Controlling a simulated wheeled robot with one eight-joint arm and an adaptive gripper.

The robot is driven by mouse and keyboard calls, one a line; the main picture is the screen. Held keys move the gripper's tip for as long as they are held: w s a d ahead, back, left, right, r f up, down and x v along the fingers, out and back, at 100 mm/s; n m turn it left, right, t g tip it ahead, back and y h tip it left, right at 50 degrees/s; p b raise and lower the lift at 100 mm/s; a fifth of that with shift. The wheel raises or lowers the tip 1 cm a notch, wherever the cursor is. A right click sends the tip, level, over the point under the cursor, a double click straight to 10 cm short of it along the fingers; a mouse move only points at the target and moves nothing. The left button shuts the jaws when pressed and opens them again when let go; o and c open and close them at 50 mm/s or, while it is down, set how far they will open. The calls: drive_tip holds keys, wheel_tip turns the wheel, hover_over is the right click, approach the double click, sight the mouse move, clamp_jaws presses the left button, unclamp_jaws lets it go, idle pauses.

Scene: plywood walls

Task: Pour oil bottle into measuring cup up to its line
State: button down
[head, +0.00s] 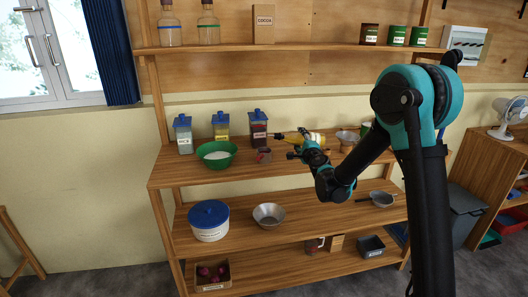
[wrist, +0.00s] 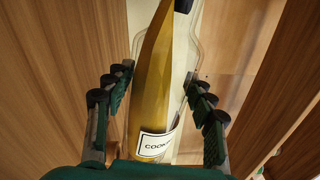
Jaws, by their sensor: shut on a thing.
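The oil bottle (wrist: 155,85) is yellow with a dark neck end and a white label reading "COO…". It lies between the two fingers of my gripper (wrist: 158,100), which is shut on it. In the head view the bottle (head: 291,138) is held nearly level above the shelf top, its dark end toward the left, partly hidden by my gripper (head: 303,142). A small reddish-brown item (head: 264,155) sits below the bottle's dark end; I cannot tell what it is. A pale, clear outline shows behind the bottle in the wrist view. I cannot make out the measuring cup for certain.
A green bowl (head: 216,153) with white contents stands left on the shelf top (head: 190,173). Behind it are blue-lidded jars, one marked rice (head: 184,141). A metal cup (head: 347,140) stands right of my gripper. A metal bowl (head: 269,215) sits on the shelf below.

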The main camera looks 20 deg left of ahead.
drive_tip(key=shift+f, duration=0.1)
drive_tip(key=shift+r+n+p, duration=0.3)
drive_tip(key=shift+n+p, duration=0.1)
drive_tip(key=shift+n, duration=0.5)
idle(3.8)
